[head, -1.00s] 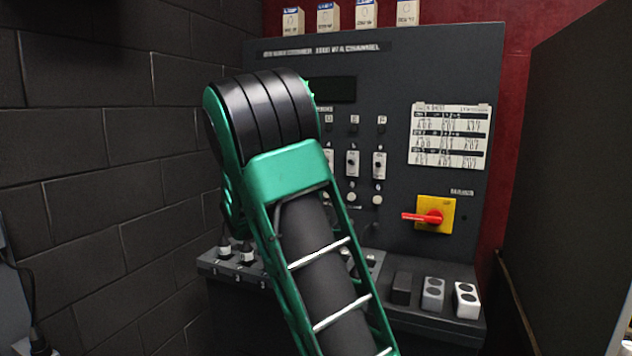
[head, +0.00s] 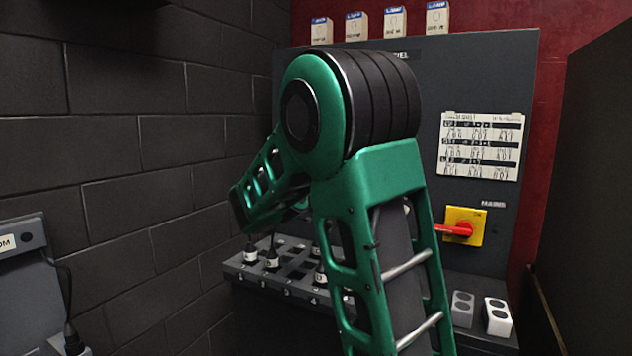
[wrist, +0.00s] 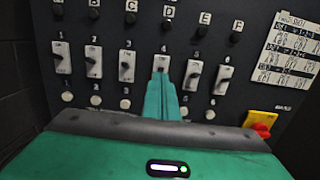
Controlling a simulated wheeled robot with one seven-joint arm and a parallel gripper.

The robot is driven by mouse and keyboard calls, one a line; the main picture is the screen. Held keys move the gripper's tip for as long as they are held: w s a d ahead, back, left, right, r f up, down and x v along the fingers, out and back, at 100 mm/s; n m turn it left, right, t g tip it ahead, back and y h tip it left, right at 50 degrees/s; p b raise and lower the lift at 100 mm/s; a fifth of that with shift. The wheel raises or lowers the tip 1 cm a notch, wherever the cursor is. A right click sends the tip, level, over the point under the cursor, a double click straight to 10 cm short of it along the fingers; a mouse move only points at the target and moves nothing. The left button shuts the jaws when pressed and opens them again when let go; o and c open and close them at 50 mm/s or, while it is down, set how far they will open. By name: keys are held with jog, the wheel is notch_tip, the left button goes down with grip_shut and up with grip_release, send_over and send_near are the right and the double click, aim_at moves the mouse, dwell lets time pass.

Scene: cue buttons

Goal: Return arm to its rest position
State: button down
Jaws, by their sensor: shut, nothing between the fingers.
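My green arm fills the middle of the head view, with its large ribbed joint in front of the dark control panel (head: 490,90). My gripper's fingers are hidden in the head view. In the wrist view my gripper (wrist: 162,75) is shut and empty, its teal fingers pointing at the panel (wrist: 180,45). The fingertips overlap the lower part of the switch numbered 4 (wrist: 162,62) in the picture. I cannot tell whether they touch it.
A yellow plate with a red handle (head: 463,228) is right of my arm. A printed chart (head: 481,146) hangs above it. A ledge (head: 240,267) with plugs juts out below. Brick wall (head: 150,120) stands left, a dark partition (head: 600,180) right. Small boxes (head: 391,22) line the top.

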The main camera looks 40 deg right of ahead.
jog(key=s+a+f+m+y, duration=0.1)
jog(key=a+f+m+y, duration=0.45)
jog(key=f, duration=0.35)
jog(key=s+a+f+m+y, duration=0.1)
jog(key=a+f+m+y, duration=0.4)
jog(key=f, duration=0.4)
jog(key=s+a+f+m+g+y, duration=0.1)
jog(key=s+a+f+m+y, duration=0.15)
jog(key=s+a+m, duration=0.4)
jog(key=s+a+f+m+g+y, duration=0.1)
jog(key=s+a+f+y, duration=0.15)
jog(key=a, duration=0.65)
jog(key=s+a+f+m+g+y, duration=0.1)
jog(key=s+a+f+m+y, duration=0.15)
jog(key=s+a+m, duration=0.35)
jog(key=s+d+f+m+g, duration=0.1)
jog(key=s+d+m+g, duration=0.1)
jog(key=s+d, duration=0.3)
jog(key=s+d+f+m+g, duration=0.1)
jog(key=s+d, duration=0.4)
jog(key=s, duration=0.6)
jog(key=shift+m+g, duration=0.7)
jog(key=shift+m, duration=0.2)
